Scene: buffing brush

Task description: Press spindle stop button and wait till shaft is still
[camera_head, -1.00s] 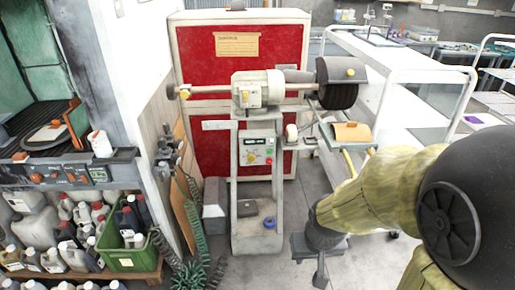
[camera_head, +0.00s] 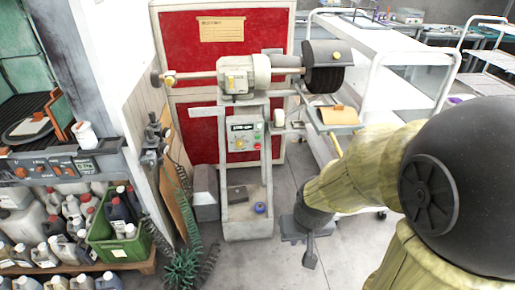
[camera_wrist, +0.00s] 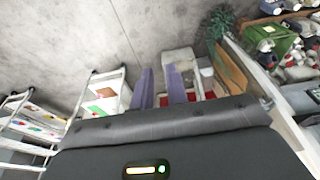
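The buffing machine (camera_head: 242,190) stands ahead, left of my arm, in front of a red panel. Its motor (camera_head: 240,78) sits on top with a long horizontal shaft (camera_head: 195,74). A dark round brush (camera_head: 325,72) is on the shaft's right end. The control panel (camera_head: 244,136) below has a green button (camera_head: 259,126), a small red button (camera_head: 257,146) and a yellow knob (camera_head: 240,144). I cannot tell whether the shaft turns. My gripper (camera_head: 309,252) hangs low, right of the machine's base and apart from it. In the wrist view its purple fingers (camera_wrist: 161,86) are apart and empty.
The red panel (camera_head: 180,35) stands behind the machine. A white cart (camera_head: 385,45) is at the right. Grey floor (camera_head: 250,265) before the machine is clear.

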